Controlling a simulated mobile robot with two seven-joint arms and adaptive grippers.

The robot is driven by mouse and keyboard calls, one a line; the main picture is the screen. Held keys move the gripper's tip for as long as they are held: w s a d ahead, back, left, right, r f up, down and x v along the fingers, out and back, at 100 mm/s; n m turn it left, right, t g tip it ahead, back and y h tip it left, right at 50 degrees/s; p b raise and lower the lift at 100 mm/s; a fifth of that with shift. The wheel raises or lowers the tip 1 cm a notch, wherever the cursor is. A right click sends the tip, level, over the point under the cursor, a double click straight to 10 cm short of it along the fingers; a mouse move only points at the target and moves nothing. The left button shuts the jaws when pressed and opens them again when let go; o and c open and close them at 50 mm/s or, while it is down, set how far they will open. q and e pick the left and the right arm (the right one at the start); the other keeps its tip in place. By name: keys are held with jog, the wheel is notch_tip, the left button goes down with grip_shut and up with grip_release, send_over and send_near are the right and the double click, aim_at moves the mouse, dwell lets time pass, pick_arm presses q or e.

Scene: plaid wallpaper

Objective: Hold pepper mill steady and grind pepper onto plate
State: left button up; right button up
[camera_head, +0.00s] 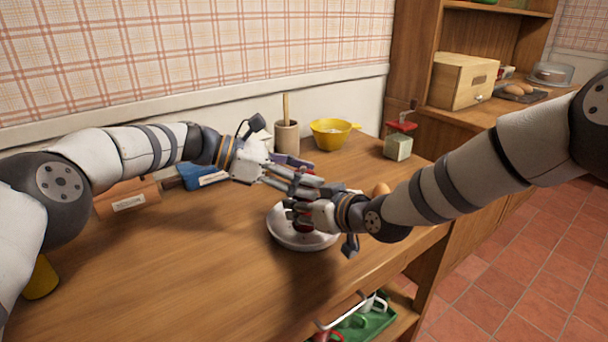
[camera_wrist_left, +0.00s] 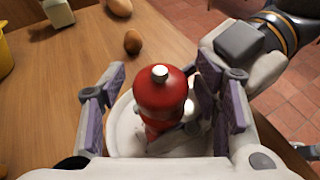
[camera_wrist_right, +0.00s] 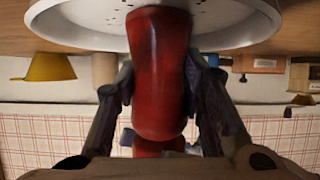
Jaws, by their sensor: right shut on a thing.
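The red pepper mill (camera_wrist_left: 160,103) has a pale knob on top and stands over the white plate (camera_wrist_left: 125,132). My right gripper (camera_wrist_right: 160,100) is shut on the mill's red body (camera_wrist_right: 158,60) from the side. My left gripper (camera_wrist_left: 163,80) is open, with its purple-padded fingers on either side of the mill's head and gaps showing. In the head view, both grippers mostly hide the mill above the plate (camera_head: 290,241). A few dark specks show on the plate in the right wrist view (camera_wrist_right: 215,22).
Brown eggs (camera_wrist_left: 133,41) lie beyond the plate. A yellow bowl (camera_head: 330,134), a utensil crock (camera_head: 287,138) and a hand-crank grinder (camera_head: 398,145) stand at the back.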

pick_arm(q)
jog(key=v, duration=1.2)
jog(key=shift+o, duration=0.3)
jog(key=s+d+r+m+t+y, duration=0.1)
jog(key=s+d+r+m+y, duration=0.15)
jog(key=d+m+y, duration=0.6)
jog(key=s+d+r+m+t+y, duration=0.15)
jog(key=r+m+y, duration=0.25)
jog(key=m, duration=1)
jog(key=x, duration=1.1)
jog(key=shift+w+f, duration=0.1)
jog(key=shift+w, duration=0.3)
